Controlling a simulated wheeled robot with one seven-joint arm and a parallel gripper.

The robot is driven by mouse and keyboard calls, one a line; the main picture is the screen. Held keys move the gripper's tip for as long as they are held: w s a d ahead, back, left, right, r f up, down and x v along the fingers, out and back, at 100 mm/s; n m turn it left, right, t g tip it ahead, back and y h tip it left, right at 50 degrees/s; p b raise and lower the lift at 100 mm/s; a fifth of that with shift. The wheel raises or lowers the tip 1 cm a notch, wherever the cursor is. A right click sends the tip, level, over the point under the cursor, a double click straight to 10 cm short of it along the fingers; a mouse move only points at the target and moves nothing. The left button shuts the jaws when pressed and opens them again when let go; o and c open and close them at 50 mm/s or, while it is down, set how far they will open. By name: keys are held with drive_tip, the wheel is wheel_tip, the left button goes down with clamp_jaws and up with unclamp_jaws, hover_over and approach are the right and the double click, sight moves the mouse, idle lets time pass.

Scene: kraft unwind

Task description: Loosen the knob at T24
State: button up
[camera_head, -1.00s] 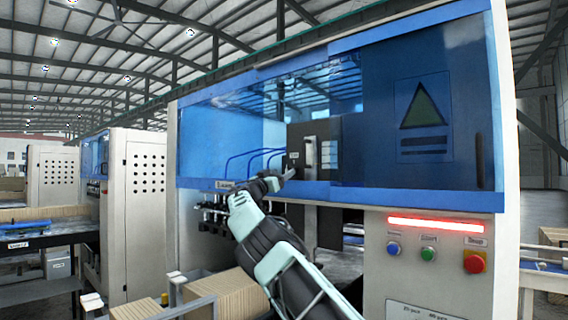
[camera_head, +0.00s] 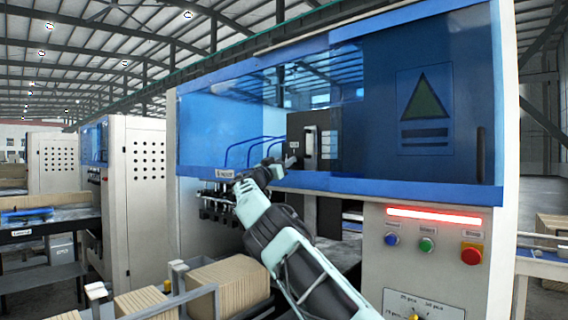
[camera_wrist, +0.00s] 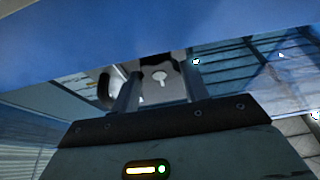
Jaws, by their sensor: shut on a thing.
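My gripper (camera_head: 290,161) reaches in under the blue guard of the machine, at a dark panel (camera_head: 308,145). A small white label (camera_head: 294,145) is just above it, too small to read. In the wrist view my gripper (camera_wrist: 160,88) has its two fingers apart, with a pale keyhole-shaped knob (camera_wrist: 160,77) between them. The fingers appear closed on this knob. Where they touch it is hard to see. The head view does not show the knob clearly behind the gripper.
The blue guard (camera_head: 250,125) hangs over my arm, and its lower edge is close. Red, green and blue buttons (camera_head: 427,245) are at the right, under a lit red bar (camera_head: 435,215). Stacked brown sheets (camera_head: 230,280) lie below, left of my arm.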

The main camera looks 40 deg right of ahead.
drive_tip(key=shift+f+n+b, duration=0.15)
drive_tip(key=shift+n+b, duration=0.15)
drive_tip(key=shift+b, duration=0.25)
drive_tip(key=shift+s+r+n+t+y+b, duration=0.1)
drive_tip(key=shift+n+t+y+b, duration=0.35)
drive_tip(key=shift+n+t+b, duration=1.1)
drive_tip(key=shift+r+n+t+y+b, duration=0.1)
drive_tip(key=shift+n+t+y+b, duration=0.3)
drive_tip(key=shift+n+b, duration=1.35)
drive_tip(key=shift+s+r+n+t+y+b, duration=0.1)
drive_tip(key=shift+n+t+y+b, duration=0.6)
drive_tip(key=shift+n, duration=2.1)
drive_tip(key=o, duration=1)
drive_tip(key=shift+w+f, duration=0.1)
drive_tip(key=shift+f, duration=0.2)
